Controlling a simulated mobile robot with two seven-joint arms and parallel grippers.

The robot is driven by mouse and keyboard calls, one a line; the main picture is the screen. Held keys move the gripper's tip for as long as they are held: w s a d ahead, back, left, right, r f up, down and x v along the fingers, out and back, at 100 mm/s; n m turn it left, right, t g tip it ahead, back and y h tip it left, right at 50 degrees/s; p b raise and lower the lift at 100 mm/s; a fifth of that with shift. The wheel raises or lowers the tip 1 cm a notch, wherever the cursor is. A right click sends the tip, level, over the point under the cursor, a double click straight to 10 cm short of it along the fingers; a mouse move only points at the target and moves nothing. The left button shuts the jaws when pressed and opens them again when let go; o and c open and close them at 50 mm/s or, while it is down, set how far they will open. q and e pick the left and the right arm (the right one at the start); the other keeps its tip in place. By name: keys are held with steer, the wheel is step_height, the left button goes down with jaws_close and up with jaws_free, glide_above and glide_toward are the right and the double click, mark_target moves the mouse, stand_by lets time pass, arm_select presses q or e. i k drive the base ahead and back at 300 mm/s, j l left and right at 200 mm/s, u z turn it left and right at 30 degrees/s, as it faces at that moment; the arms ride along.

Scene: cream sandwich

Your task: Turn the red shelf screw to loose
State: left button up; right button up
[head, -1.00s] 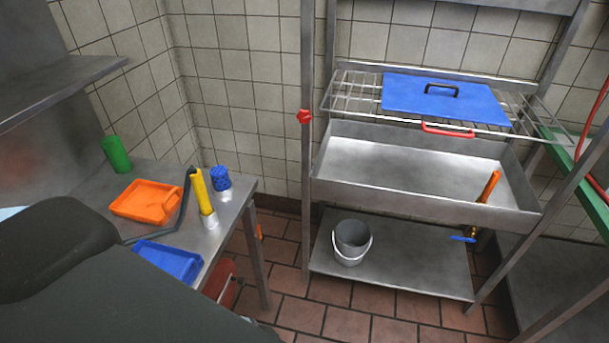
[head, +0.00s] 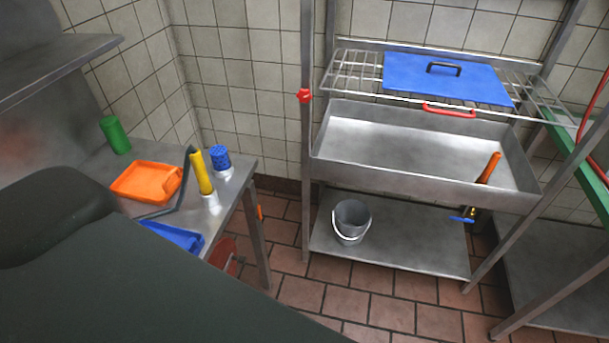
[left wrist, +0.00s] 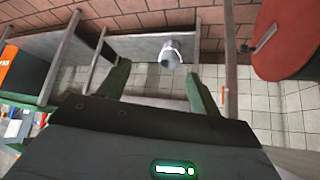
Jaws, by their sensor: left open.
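The red shelf screw (head: 304,96) is a small red knob on the left front upright (head: 307,150) of the metal shelf, in the head view. It is beside the wire rack's height, and nothing touches it. My left gripper (left wrist: 158,88) shows in the left wrist view with its two green fingers wide apart and nothing between them. I cannot make out the screw in that view. The left gripper's fingers are outside the head view, where only my dark arm fills the lower left. My right gripper is in neither view.
A wire rack (head: 350,72) bears a blue lid (head: 410,80). Below are a deep metal sink (head: 400,160) and a grey bucket (head: 352,218). A steel table (head: 240,170) on the left carries an orange tray (head: 135,183). Floor between table and shelf is open.

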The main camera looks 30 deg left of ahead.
mark_target(303, 96)
steer(key=i+l, duration=0.25)
steer(key=i, duration=0.25)
steer(key=i+l, duration=0.25)
steer(key=i, duration=0.2)
steer(key=i+l, duration=0.3)
steer(key=i, duration=0.2)
steer(key=i+l, duration=0.25)
steer(key=i, duration=0.2)
steer(key=u, duration=2.25)
